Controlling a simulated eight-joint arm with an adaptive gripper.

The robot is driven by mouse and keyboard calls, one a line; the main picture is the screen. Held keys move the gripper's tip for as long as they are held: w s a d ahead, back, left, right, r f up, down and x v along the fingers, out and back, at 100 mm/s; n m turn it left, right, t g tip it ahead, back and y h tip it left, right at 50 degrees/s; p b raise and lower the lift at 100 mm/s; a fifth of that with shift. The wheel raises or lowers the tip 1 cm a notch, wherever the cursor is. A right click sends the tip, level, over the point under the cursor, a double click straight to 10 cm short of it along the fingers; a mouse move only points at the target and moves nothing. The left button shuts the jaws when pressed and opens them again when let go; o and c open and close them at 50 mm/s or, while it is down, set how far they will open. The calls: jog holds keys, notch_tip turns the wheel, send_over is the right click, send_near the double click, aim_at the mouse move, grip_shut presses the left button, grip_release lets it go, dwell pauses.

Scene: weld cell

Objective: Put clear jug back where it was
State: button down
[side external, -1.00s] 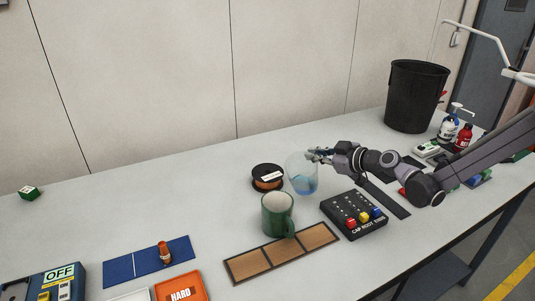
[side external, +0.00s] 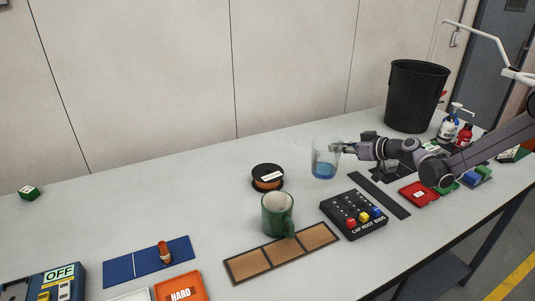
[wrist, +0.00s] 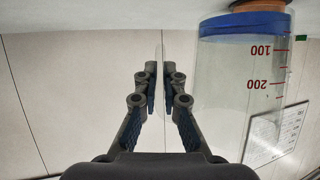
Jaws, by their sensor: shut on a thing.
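The clear jug (side external: 325,160) has blue liquid at its bottom and stands upright in the side external view, right of the wire spool. My gripper (side external: 342,148) is at its right side, shut on it. In the wrist view, my gripper (wrist: 160,90) has its two fingers close together on a thin clear strip that looks like the jug's handle. The jug's wall (wrist: 240,80) with red marks 100 and 200 shows upside down there. I cannot tell whether the jug's base touches the table.
The copper wire spool (side external: 267,177) and green mug (side external: 277,215) stand left of the jug. The button box (side external: 354,214) and a dark strip (side external: 380,194) lie in front and right. A black bin (side external: 415,95) stands behind. The table behind the jug is clear.

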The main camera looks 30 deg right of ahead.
jog(key=s+d+r+m+h, duration=0.2)
jog(key=d+r, duration=0.1)
jog(key=d, duration=0.6)
jog(key=s+d+r+m+h, duration=0.2)
jog(key=d+r+h, duration=0.1)
jog(key=d, duration=0.7)
jog(key=shift+t, duration=0.3)
jog(key=shift+w+a+f, duration=1.3)
jog(key=shift+w+f, duration=0.15)
jog(key=shift+f, duration=0.4)
jog(key=shift+w+a+f, duration=1.35)
jog(key=shift+w+f, duration=0.1)
jog(key=shift+f, duration=0.4)
jog(key=shift+w+a+f, duration=1.3)
jog(key=shift+w+f, duration=0.15)
jog(key=shift+f, duration=0.4)
jog(key=shift+f, duration=0.1)
jog(key=c, duration=1.5)
grip_release()
